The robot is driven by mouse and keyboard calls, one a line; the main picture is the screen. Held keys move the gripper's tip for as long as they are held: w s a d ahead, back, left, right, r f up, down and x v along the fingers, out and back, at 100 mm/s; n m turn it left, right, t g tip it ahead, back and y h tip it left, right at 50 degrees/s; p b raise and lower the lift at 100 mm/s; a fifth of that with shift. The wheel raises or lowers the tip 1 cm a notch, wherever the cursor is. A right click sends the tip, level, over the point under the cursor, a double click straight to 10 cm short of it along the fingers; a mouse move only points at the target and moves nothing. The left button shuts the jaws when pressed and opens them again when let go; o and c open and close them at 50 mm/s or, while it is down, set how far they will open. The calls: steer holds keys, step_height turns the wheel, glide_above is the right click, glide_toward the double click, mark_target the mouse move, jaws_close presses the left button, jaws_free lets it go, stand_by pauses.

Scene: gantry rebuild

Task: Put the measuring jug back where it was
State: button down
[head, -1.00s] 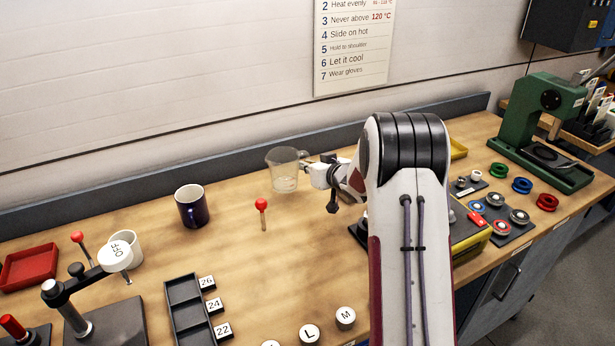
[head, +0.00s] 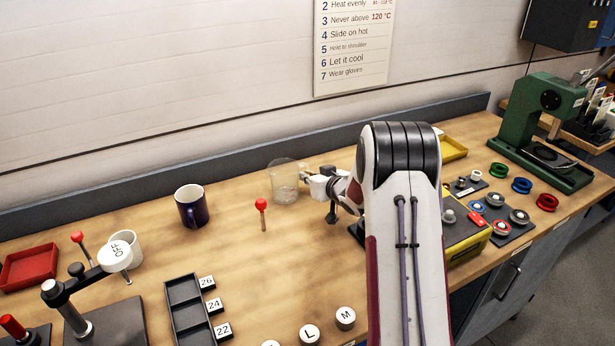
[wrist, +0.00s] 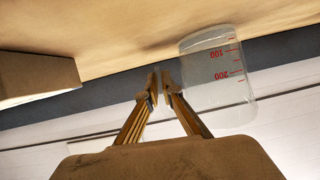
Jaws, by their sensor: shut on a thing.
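The clear measuring jug (head: 284,186) is at the back middle of the bench, left of my arm. My gripper (head: 307,177) is to its right and shut on its handle side. In the wrist view, which is upside down, the jug (wrist: 218,80) shows red marks for 100 and 200. There the fingertips (wrist: 159,82) are close together beside its wall; the handle between them is hard to make out. The jug's base is at or just above the bench top; I cannot tell if it touches.
A dark blue mug (head: 192,206) and a red-knobbed pin (head: 262,212) stand left of the jug. The back ledge (head: 230,144) runs close behind it. A yellow tray (head: 452,148) and a yellow-sided box (head: 468,240) are right of my arm. Bare wood lies around the jug.

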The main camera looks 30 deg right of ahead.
steer(key=c, duration=2.2)
jaws_free()
steer(key=shift+c, duration=0.2)
steer(key=shift+r, duration=0.15)
steer(key=shift+v, duration=0.8)
steer(key=v, duration=0.3)
steer(key=shift+s+r, duration=0.25)
steer(key=shift+r, duration=0.1)
step_height(320, 180, up, 6)
steer(key=shift+r, duration=0.15)
